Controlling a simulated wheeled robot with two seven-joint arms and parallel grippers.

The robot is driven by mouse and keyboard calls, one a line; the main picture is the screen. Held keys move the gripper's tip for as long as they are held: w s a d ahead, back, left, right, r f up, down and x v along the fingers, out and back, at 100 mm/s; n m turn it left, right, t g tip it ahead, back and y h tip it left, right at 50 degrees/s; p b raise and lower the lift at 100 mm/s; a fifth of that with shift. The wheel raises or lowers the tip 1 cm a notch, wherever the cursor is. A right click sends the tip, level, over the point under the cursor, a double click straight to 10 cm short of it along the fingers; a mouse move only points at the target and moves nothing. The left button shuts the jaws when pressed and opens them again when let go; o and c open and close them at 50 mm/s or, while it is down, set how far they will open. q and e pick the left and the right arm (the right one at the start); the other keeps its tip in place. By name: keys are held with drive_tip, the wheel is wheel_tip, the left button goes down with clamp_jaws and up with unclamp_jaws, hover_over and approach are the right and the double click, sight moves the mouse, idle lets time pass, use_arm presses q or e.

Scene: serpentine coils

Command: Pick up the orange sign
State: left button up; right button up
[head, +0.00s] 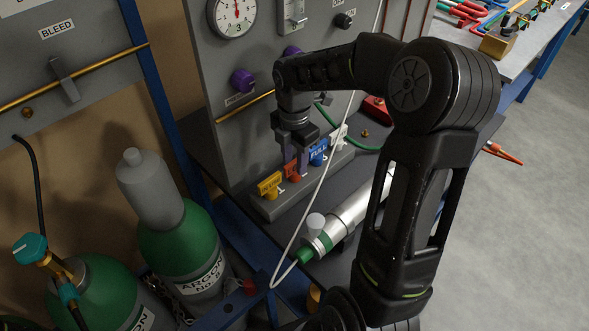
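Several small signs stand in a row on a grey block (262,211) on the bench. The front one is yellow-orange (270,185). Behind it is a red-orange sign (291,171), partly covered by my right gripper (296,161). A blue sign marked FULL (318,152) and a white sign (338,135) follow to the right. My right gripper points down at the red-orange sign, its fingers close to that sign's upper part. I cannot tell whether the fingers touch or grip it. The sign appears still in the row. My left gripper is not in view.
A grey panel with a gauge (232,14) and purple knobs (243,80) rises behind the row. A silver cylinder (350,213) and a white hose (309,210) lie to the right. Green gas bottles (180,240) stand at lower left. The floor at right is clear.

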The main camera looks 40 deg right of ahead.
drive_tip(key=shift+f, duration=0.6)
drive_tip(key=shift+c, duration=0.4)
clamp_jaws()
